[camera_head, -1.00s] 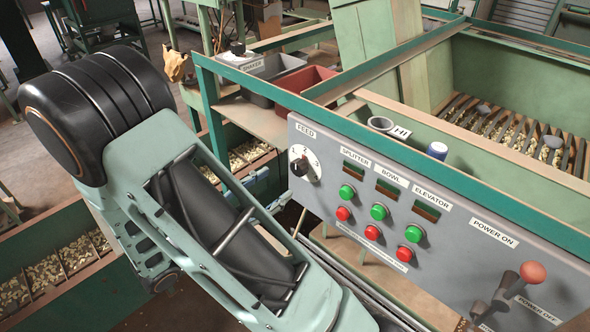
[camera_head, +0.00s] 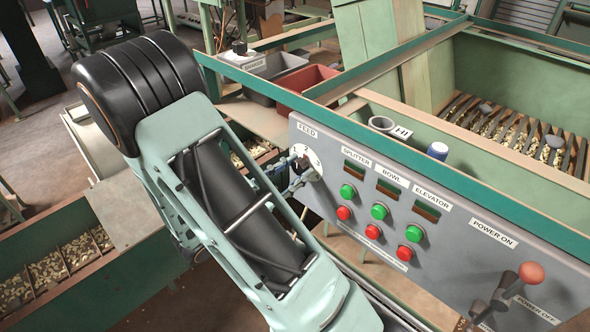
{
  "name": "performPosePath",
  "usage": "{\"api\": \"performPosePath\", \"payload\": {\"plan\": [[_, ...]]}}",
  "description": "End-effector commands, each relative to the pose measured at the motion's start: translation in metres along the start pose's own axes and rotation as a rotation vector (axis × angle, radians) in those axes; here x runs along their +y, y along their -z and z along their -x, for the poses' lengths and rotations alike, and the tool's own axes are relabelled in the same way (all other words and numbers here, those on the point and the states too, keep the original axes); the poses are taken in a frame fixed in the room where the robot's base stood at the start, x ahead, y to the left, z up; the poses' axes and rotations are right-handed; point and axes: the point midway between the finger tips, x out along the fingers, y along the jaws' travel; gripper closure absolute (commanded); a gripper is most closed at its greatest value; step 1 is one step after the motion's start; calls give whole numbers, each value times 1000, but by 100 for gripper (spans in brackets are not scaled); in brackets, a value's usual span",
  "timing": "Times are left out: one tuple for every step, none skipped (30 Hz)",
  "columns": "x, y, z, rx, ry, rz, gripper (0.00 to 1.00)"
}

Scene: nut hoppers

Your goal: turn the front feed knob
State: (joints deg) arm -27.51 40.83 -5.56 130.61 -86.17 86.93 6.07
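The feed knob's white dial (camera_head: 314,156) is at the left end of the grey control panel, under the FEED label. The dark knob seen on it earlier is mostly hidden now behind my gripper (camera_head: 299,170). My gripper reaches in from the left, past my arm, and its tips are at the dial's left part, right at the knob. I cannot tell whether the fingers touch or enclose the knob, or how far apart they are.
Green buttons (camera_head: 379,212) and red buttons (camera_head: 372,232) sit on the panel (camera_head: 455,260) right of the dial. A red-balled power lever (camera_head: 531,273) stands out at lower right. A green rail (camera_head: 400,157) runs above the panel. A red bin (camera_head: 307,83) is behind it.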

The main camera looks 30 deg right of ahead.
Motion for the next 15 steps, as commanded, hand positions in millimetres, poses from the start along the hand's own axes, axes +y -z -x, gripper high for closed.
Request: {"api": "performPosePath", "payload": {"plan": [[0,0,0,0,0,0,78],[0,0,0,0,0,0,82],[0,0,0,0,0,0,86],[0,0,0,0,0,0,90],[0,0,0,0,0,0,93],[0,0,0,0,0,0,95],[0,0,0,0,0,0,95],[0,0,0,0,0,0,95],[0,0,0,0,0,2,95],[0,0,0,0,0,5,95],[0,0,0,0,0,8,95],[0,-1,0,0,0,15,95],[0,-1,0,0,0,22,95],[0,-1,0,0,0,30,95],[0,-1,0,0,0,43,95]]}}
